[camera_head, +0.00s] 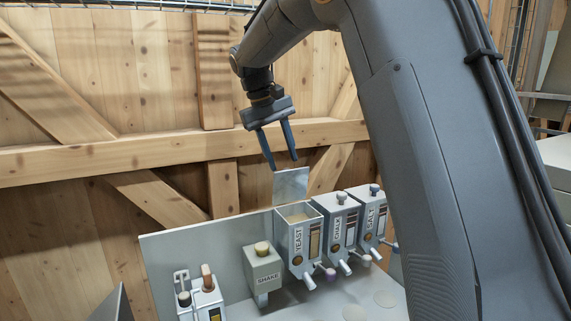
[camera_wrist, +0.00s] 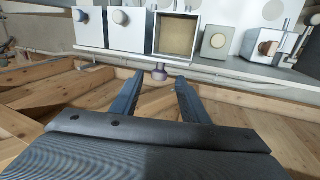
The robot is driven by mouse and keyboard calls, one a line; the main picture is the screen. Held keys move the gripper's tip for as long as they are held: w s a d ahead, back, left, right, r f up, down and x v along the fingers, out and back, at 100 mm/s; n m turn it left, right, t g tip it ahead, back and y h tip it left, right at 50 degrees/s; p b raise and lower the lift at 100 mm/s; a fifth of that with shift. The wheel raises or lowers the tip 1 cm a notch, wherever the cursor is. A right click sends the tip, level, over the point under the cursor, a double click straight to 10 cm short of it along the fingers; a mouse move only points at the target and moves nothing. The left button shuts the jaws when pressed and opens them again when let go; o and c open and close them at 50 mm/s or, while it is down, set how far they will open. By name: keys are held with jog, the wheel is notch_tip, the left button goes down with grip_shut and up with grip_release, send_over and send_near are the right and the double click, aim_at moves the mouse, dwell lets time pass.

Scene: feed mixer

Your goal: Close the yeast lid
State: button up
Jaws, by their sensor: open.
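The yeast bin (camera_head: 298,243) is a grey box labelled YEAST, open at the top. Tan contents (camera_wrist: 177,37) show inside it in the wrist view. Its lid (camera_head: 291,187) is a thin grey plate standing upright at the back edge of the bin, swung open. A purple-grey knob (camera_wrist: 160,73), apparently the lid's, sticks out on the wall side. My gripper (camera_head: 283,164) is open and empty, pointing down just above the raised lid. In the wrist view the fingertips (camera_wrist: 161,78) lie either side of the knob; I cannot tell whether they touch the lid.
The chalk bin (camera_head: 337,231) and salt bin (camera_head: 371,222) stand to the right with lids shut. The shake box (camera_head: 263,267) is to the left, and a switch unit (camera_head: 208,301) farther left. A grey back panel (camera_head: 190,255) and a wooden wall (camera_head: 90,150) stand behind.

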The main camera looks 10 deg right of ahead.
aim_at(286, 169)
jog(key=shift+p+x, duration=0.35)
jog(key=shift+x, duration=1.45)
grip_shut()
